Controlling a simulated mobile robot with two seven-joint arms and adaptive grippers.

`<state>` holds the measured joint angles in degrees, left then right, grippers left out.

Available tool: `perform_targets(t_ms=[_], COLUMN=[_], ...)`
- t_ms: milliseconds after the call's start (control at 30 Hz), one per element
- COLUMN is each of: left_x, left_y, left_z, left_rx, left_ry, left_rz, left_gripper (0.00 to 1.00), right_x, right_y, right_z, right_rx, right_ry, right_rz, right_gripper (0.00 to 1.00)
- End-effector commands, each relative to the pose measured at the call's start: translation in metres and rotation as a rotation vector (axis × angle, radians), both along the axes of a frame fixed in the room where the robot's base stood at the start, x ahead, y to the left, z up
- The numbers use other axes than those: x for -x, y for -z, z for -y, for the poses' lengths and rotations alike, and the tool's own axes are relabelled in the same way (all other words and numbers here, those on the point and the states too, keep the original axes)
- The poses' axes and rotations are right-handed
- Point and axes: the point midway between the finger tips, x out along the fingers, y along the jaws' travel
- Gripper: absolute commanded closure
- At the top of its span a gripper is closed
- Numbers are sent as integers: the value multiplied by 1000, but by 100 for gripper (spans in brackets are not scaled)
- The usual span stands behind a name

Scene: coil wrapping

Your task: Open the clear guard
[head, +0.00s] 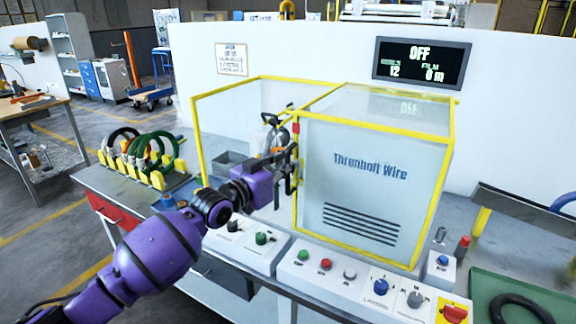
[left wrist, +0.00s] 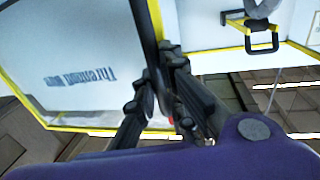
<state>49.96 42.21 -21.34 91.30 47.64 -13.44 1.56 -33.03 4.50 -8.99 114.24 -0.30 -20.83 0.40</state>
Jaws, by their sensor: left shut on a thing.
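The yellow-framed guard (head: 385,108) with clear panels stands on the bench, and its right part has a pale front marked "Threnholt Wire". The left bay is seen through to the wall, and I cannot tell whether a clear pane covers its front. My left gripper (head: 291,160) is at the left edge of the pale front. In the left wrist view, my left gripper (left wrist: 165,105) is shut on a dark bar-shaped handle (left wrist: 146,35), with the lettered panel (left wrist: 85,65) beside it. My right gripper is not in view.
A display (head: 421,64) above reads "OFF". Button boxes (head: 345,275) line the bench front below the guard. A rack of coils (head: 145,155) stands at left, and a green mat (head: 485,290) with a black coil (head: 520,308) lies at right.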

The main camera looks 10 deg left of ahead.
Motion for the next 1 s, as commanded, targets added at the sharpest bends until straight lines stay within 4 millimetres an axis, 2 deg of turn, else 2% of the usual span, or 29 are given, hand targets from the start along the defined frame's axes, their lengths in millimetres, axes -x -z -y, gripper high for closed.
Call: perform_targets(t_ms=[167,200,300,333,600,733,867,1000], left_x=[0,0,0,0,0,7,25,52], left_y=[0,0,0,0,0,1,2,2], left_z=[0,0,0,0,0,-5,-16,-32], left_rx=[-1,-1,-1,-1,0,0,-3,-2], left_ry=[0,0,0,0,0,-1,-1,-1], left_rz=[2,2,2,2,0,0,-2,-2], left_gripper=[100,85,72,70,70,70,70,70], right_x=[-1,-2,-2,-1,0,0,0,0], right_y=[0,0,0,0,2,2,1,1], right_z=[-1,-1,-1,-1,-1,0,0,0], right_rx=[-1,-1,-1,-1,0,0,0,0], right_ry=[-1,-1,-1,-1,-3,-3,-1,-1], right_rz=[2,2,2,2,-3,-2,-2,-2], right_gripper=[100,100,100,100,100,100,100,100])
